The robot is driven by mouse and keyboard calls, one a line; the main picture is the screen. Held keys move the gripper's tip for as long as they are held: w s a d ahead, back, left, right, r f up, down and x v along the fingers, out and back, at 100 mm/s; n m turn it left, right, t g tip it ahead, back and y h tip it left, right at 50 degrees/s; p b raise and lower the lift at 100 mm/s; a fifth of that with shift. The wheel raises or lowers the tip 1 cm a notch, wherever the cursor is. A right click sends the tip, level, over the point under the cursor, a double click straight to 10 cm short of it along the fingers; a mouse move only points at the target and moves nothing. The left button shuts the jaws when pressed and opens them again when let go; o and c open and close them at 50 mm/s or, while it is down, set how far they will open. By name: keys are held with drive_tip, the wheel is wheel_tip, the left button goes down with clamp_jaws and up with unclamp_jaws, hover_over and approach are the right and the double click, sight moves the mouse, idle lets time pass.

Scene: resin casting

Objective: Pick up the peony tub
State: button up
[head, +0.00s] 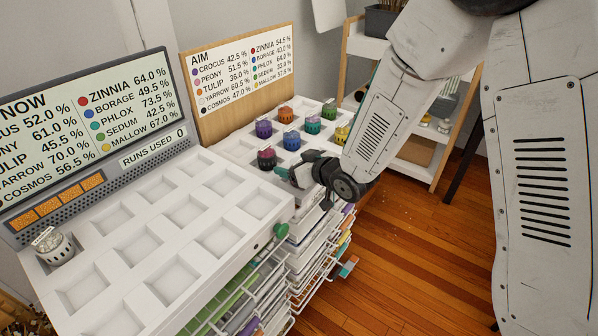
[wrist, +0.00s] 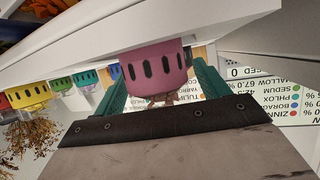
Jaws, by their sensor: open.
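The peony tub is a pink slotted cup (wrist: 156,68), large in the middle of the wrist view, which is upside down. My gripper (wrist: 160,88) is open, with one green finger on each side of the tub. I cannot tell whether the fingers touch it. In the head view my gripper (head: 287,173) reaches in from the right, low over the white tray. A dark pinkish tub (head: 267,159) at its fingertips appears to be the same one. It stands upright in the front of the tray.
Purple (head: 264,129), orange (head: 286,114), blue (head: 291,140), teal (head: 312,124), green (head: 329,110) and yellow (head: 342,134) tubs stand close behind. A white tray of mostly empty sockets (head: 178,281) lies nearer, holding one pale tub (head: 55,248). The AIM board (head: 240,72) rises behind.

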drive_tip(key=c, duration=1.1)
drive_tip(key=shift+o, duration=0.2)
drive_tip(key=shift+r, duration=0.1)
